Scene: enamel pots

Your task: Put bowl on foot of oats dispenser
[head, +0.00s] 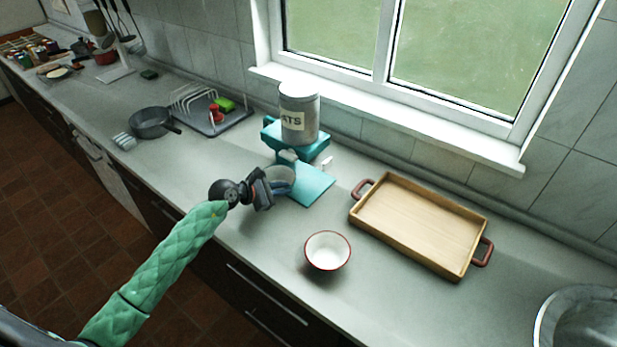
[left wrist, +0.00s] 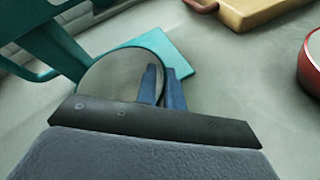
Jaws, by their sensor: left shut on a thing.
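The oats dispenser (head: 299,113) has a grey canister with a partly visible label on a teal body and stands against the back wall. Its flat teal foot (head: 312,188) reaches forward over the counter; the foot also shows in the left wrist view (left wrist: 183,60). My left gripper (head: 267,187) is shut on the rim of a grey bowl (head: 284,176). In the left wrist view the bowl (left wrist: 120,72) overlaps the near left part of the foot, with the blue fingertips at its right side. I cannot tell whether it touches the foot.
A white red-rimmed bowl (head: 327,251) stands on the counter in front. A wooden tray (head: 418,222) with red handles lies to the right. A dark pan (head: 151,123) and a dish rack (head: 203,115) stand left. A round metal vessel (head: 580,322) is at lower right.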

